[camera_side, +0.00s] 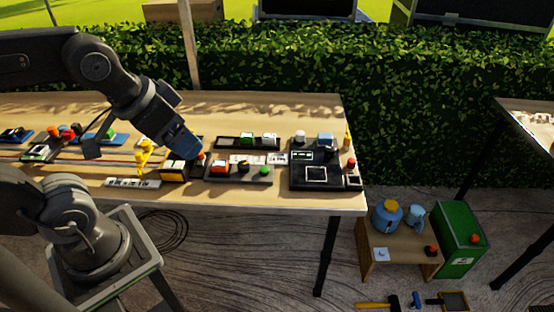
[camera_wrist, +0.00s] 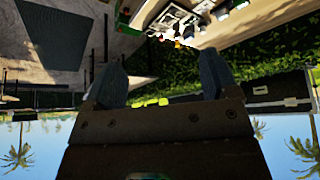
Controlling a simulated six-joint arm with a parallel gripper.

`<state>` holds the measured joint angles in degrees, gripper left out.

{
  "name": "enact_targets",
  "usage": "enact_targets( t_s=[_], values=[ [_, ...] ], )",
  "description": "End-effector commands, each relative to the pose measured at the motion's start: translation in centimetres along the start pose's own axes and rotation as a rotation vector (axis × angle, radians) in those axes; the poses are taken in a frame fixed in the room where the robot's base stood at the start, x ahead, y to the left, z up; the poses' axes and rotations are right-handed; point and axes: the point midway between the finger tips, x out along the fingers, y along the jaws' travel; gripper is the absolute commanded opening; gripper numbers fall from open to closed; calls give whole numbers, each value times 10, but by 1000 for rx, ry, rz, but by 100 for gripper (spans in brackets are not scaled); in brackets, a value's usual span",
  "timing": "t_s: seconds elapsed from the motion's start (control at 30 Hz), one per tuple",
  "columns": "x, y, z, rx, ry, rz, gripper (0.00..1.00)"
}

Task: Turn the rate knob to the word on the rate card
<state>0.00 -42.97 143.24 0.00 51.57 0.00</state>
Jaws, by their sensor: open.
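My gripper (camera_side: 183,144) hangs above the workbench, over a yellow and black box (camera_side: 178,170) with a small orange-red knob (camera_side: 200,155) beside the fingers. In the wrist view the two fingers of my gripper (camera_wrist: 161,78) stand wide apart with nothing between them. I cannot tell which control is the rate knob. White cards (camera_side: 242,159) and (camera_side: 278,158) lie mid-bench between the panels; their words are too small to read. A grey panel (camera_side: 252,178) carries an orange block, a dark knob and a green button. Whether the fingers touch anything is unclear.
A black console (camera_side: 316,184) with a screen stands at the bench's right end. A black panel (camera_side: 228,142) with pale and green blocks lies behind. A yellow object (camera_side: 144,156) and a lettered white strip (camera_side: 133,183) lie left of the box. A hedge (camera_side: 430,120) runs behind.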

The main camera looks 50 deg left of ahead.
Motion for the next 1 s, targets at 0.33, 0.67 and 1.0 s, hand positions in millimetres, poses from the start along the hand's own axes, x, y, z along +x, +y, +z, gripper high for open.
enact_targets(
  t_s=[0.33, 0.67, 1.0],
  values=[
    [2, -2, -7, 20, -14, -5, 67],
    [55, -38, -78, 306, -177, -14, 67],
    [166, -107, -128, 649, -358, 82, 67]
  ],
)
